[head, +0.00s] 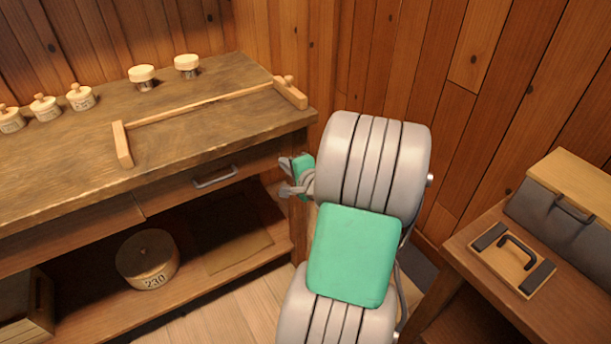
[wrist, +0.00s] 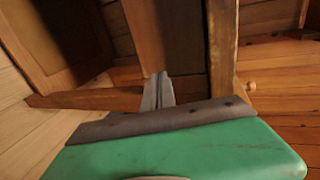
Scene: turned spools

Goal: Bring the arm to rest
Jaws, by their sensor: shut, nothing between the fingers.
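My gripper (head: 290,177) shows in the head view to the left of my folded grey and green arm, in front of the workbench's right end. It holds nothing. In the wrist view its fingers (wrist: 158,92) lie together beyond the green housing. The fingers are close to the bench's right front leg in the head view; I cannot tell whether they touch it.
A wooden workbench (head: 200,128) with a drawer stands at the left, with several spools on top. A round box (head: 148,262) marked 230 sits on its lower shelf. A side table (head: 470,262) at the right bears a handled board (head: 512,262) and a case (head: 570,205).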

